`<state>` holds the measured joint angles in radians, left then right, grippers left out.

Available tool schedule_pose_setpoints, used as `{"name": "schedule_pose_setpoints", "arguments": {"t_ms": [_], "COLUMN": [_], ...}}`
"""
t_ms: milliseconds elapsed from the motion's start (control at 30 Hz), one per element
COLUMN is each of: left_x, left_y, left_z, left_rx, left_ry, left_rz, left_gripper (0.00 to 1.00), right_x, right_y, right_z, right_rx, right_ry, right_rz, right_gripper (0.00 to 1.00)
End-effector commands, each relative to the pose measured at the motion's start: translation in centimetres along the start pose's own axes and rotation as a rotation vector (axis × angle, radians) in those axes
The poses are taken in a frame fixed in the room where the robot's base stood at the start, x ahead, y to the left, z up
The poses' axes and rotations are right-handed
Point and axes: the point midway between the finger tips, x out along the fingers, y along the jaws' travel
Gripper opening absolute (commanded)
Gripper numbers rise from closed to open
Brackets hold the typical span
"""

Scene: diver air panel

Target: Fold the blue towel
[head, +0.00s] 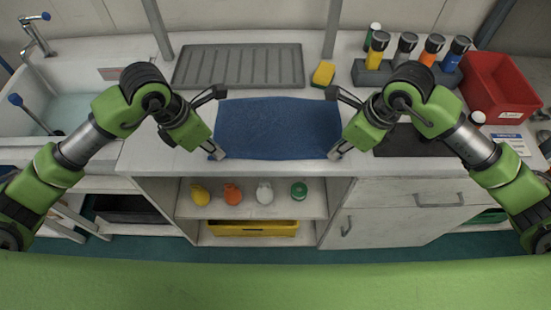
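The blue towel (278,128) lies flat and spread out on the white counter, in the middle of the head view. My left gripper (219,122) is at the towel's left edge, with its fingers spread wide, one near the back left corner and one near the front left corner. My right gripper (333,122) is at the towel's right edge in the same way, also spread wide. Both grippers are open and hold nothing. I cannot tell whether the fingertips touch the towel.
A grey ribbed drain mat (240,66) and a yellow sponge (323,74) lie behind the towel. A rack (372,78) of several bottles and a red bin (505,85) stand at the back right. A sink (75,95) is at left. The counter's front edge (270,168) is close to the towel.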

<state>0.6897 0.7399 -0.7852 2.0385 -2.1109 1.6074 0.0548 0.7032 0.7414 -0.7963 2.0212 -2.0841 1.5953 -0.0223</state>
Motion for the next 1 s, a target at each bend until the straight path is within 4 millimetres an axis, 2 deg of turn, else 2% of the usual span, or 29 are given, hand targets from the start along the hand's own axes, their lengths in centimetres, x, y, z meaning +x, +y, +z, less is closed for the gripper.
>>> {"name": "schedule_pose_setpoints", "arguments": {"t_ms": [567, 767, 1000], "left_x": [0.1, -0.8, -2.9], "left_y": [0.0, 0.0, 0.0], "left_z": [-0.1, 0.2, 0.9], "left_rx": [0.0, 0.0, 0.0], "left_ry": [0.003, 0.002, 0.001], "left_rz": [-0.001, 0.0, 0.0], "left_gripper": [0.0, 0.0, 0.0], "right_x": [0.2, -0.7, -2.8], "right_y": [0.1, 0.1, 0.1], "right_z": [-0.2, 0.1, 0.8], "right_rx": [0.0, 0.0, 0.0], "right_ry": [0.007, 0.006, 0.004], "right_rz": [0.004, 0.003, 0.002], "right_gripper": [0.0, 0.0, 0.0]}}
